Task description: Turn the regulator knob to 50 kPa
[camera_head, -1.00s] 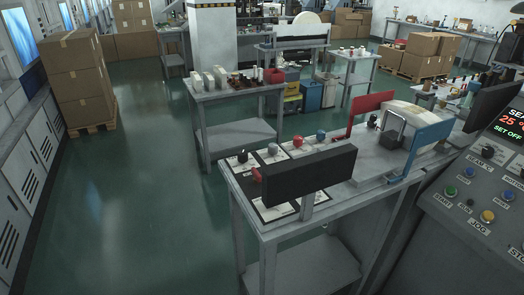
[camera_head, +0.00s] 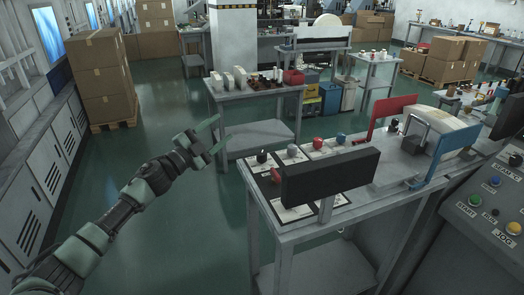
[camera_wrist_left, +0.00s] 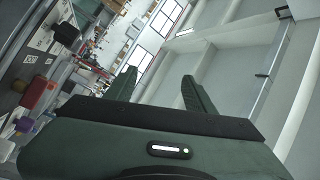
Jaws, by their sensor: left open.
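Several small knobs stand in a row on the near table's left part: a black one (camera_head: 262,157), a grey one (camera_head: 292,150), a red one (camera_head: 317,143) and a blue one (camera_head: 340,138). I cannot tell which is the regulator knob, and no kPa reading is legible. My left gripper (camera_head: 220,132) is open and empty in the air, left of the black knob and apart from it. In the left wrist view my gripper (camera_wrist_left: 160,76) has its two fingers spread with nothing between them. My right gripper is not in view.
A dark flat screen (camera_head: 330,177) on a post stands at the table's front and hides part of it. Red (camera_head: 392,115) and blue (camera_head: 455,152) plates stand farther right. A button console (camera_head: 490,205) is at right. The green floor at left is clear.

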